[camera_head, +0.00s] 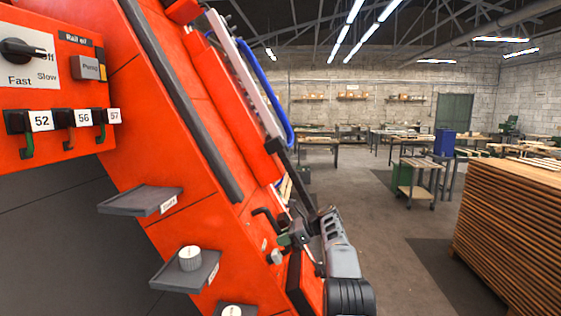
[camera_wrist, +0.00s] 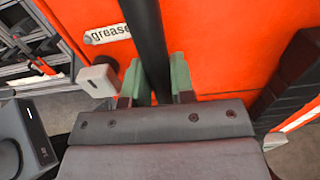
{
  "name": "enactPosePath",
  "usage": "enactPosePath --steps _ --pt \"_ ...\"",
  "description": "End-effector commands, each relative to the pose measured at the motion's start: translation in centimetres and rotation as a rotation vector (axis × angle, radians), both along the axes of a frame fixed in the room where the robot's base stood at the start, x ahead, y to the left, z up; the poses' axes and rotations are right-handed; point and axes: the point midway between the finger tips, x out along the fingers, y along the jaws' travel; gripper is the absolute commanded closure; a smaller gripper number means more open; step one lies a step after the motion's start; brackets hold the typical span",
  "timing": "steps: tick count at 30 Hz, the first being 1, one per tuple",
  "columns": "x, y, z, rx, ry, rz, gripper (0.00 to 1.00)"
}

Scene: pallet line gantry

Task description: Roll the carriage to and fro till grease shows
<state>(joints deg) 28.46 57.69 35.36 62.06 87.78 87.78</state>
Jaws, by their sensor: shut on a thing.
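My gripper (camera_head: 297,238) is at the lower side of the orange machine (camera_head: 195,150). In the wrist view its green fingertips (camera_wrist: 160,82) are shut on a black bar (camera_wrist: 148,35), one on each side of it. A white label reading "grease" (camera_wrist: 108,34) sits on the orange face just left of the bar. A pale block-shaped knob (camera_wrist: 97,78) is left of the fingers. I cannot clearly make out which part is the carriage, and no grease is seen.
The control panel has a Fast/Slow knob (camera_head: 22,48), a push button (camera_head: 89,68) under a "Rail oil" label, and numbered switches (camera_head: 62,119). Small grey shelves (camera_head: 140,200) jut out below; one holds a white pot (camera_head: 190,258). Stacked boards (camera_head: 515,225) stand right, with open floor between.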

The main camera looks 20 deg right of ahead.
Motion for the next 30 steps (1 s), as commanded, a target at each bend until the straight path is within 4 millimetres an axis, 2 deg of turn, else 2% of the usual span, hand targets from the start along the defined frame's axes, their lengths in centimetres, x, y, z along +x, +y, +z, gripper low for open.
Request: enactPosePath --steps 1,30 --pt "-0.1 0.2 -0.6 0.001 0.007 0.003 1.00" --pt "-2.5 1.5 -0.7 0.001 0.010 0.005 1.00"
